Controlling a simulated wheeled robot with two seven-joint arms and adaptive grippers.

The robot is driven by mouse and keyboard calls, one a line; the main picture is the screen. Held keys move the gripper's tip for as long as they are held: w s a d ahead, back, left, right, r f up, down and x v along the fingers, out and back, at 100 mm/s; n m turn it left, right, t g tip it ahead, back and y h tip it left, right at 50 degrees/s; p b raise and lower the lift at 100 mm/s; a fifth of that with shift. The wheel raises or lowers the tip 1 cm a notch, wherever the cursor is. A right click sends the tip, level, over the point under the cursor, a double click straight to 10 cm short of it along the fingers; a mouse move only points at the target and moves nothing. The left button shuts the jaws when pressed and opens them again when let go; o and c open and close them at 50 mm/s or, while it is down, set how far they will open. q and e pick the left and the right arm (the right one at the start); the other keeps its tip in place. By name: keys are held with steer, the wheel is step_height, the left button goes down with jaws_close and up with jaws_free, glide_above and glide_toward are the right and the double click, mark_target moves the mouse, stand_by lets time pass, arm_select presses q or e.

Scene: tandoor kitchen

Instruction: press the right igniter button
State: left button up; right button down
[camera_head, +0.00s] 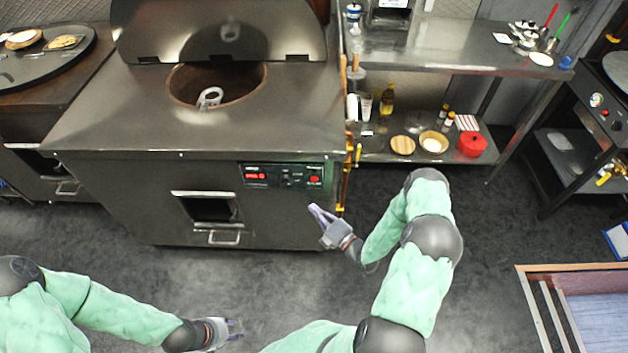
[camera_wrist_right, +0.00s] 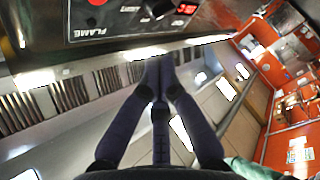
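The tandoor's dark control panel (camera_head: 284,176) has a red display at its left, small dark controls in the middle and a red round button (camera_head: 314,180) at its right. I cannot read which control is the right igniter button. In the right wrist view the panel (camera_wrist_right: 130,28) fills the top, with a red button (camera_wrist_right: 97,2) at the upper edge and small dark controls beside it. My right gripper (camera_head: 313,208) is just below the panel's right end, apart from it; its fingertips (camera_wrist_right: 160,65) meet with nothing between them. My left gripper (camera_head: 238,328) is empty, low over the floor, fingers slightly apart.
The tandoor (camera_head: 110,110) has an open round mouth, a raised lid (camera_head: 220,35) and a lower door with a handle (camera_head: 218,238). Yellow-handled pipes (camera_head: 349,165) stand close right of the panel. A steel shelf (camera_head: 450,60) is at the right. The floor in front is clear.

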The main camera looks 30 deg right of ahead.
steer(key=b, duration=0.2)
glide_toward(307, 177)
steer(key=w+a, duration=0.3)
steer(key=shift+w+d+r, duration=0.15)
steer(key=shift+w+d, duration=0.25)
steer(key=shift+d, duration=0.1)
stand_by(1.1)
steer(key=shift+w+d+b, duration=0.2)
steer(key=shift+w+b, duration=0.15)
steer(key=shift+b, duration=0.1)
steer(key=shift+w+d+b, duration=0.25)
steer(key=shift+w+b, duration=0.05)
steer(key=shift+w, duration=0.05)
stand_by(0.8)
steer(key=shift+s, duration=0.1)
steer(key=shift+s+a, duration=0.45)
steer(key=shift+s, duration=0.15)
